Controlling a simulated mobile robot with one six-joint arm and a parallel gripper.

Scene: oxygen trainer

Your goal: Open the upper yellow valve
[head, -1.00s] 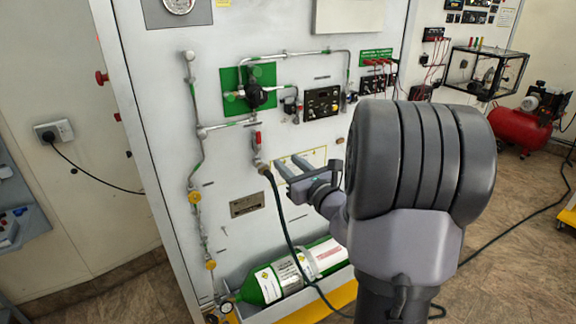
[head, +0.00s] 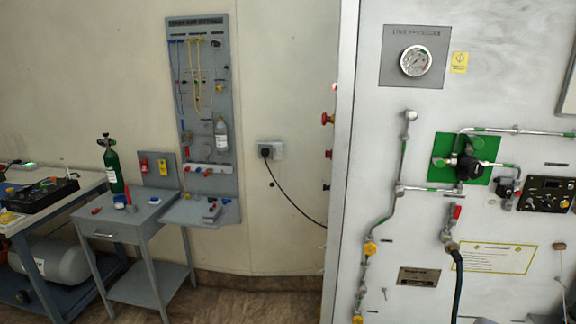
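The upper yellow valve (head: 370,248) is a small yellow knob on the thin vertical pipe at the left side of the white panel (head: 400,208). A lower yellow valve (head: 357,319) sits further down the same pipe, cut by the bottom edge of the head view. The upper knob is fully visible with nothing in front of it. Its open or shut position cannot be told. My gripper cannot be made out in the current head view. Pale shapes at the bottom right edge are too cropped to identify.
A red-handled valve (head: 455,214) with a dark hose (head: 458,285) stands to the right. Red knobs (head: 328,119) stick out from the panel's left side. A gauge (head: 415,60) is above. A small grey table (head: 140,215) and tool board (head: 205,100) stand left.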

